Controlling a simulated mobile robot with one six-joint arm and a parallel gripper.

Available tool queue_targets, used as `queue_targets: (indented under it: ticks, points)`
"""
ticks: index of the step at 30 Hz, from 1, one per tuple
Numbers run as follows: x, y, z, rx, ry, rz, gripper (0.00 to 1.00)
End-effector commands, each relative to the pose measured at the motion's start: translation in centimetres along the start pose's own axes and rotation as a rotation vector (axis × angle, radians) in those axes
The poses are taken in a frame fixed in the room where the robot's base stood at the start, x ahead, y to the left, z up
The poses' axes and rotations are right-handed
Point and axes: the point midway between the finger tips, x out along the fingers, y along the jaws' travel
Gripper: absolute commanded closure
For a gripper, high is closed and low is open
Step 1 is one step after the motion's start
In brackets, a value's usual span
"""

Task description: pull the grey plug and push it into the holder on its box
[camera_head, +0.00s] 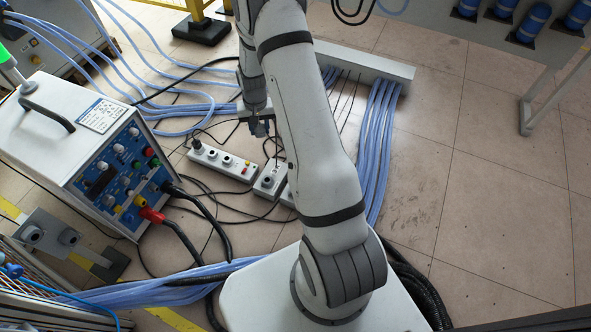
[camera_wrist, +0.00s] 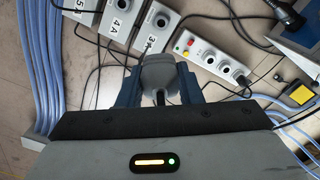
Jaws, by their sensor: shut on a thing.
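My gripper (camera_wrist: 157,84) is shut on a grey plug (camera_wrist: 158,68), with a blue-grey finger on each side of it. A dark cable comes out of the plug's near end. The plug lies in line with the near end of the white box marked 3 (camera_wrist: 149,38), which has a round socket (camera_wrist: 161,19) further along its top. I cannot tell whether the plug's front is seated in the box or free of it. In the head view my gripper (camera_head: 260,128) is low over the cables beside the white boxes (camera_head: 270,180); the plug is not distinguishable there.
A box marked 4 A (camera_wrist: 119,22) and one marked 5 stand left of box 3. A white strip (camera_head: 222,160) with coloured buttons lies beside them. Loose black cables and blue hoses (camera_head: 385,120) cross the floor.

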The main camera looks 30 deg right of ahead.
Motion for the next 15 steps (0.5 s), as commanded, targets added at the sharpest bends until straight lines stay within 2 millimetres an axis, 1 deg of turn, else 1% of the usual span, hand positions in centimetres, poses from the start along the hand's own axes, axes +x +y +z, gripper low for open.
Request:
queue_targets:
  ticks: [1, 4, 7, 9, 12, 15]
  points:
    - [1.7, 1.1, -0.1, 0.051, -0.010, 0.002, 1.00]
    - [5.6, 2.9, -0.3, 0.150, -0.009, 0.002, 1.00]
    - [9.4, 4.8, 0.0, 0.249, -0.008, 0.002, 1.00]
    - [12.2, 6.0, 0.6, 0.317, -0.008, 0.002, 1.00]
    - [15.7, 7.7, 1.7, 0.406, -0.008, 0.002, 1.00]
    - [18.5, 9.0, 3.0, 0.481, -0.006, 0.001, 1.00]
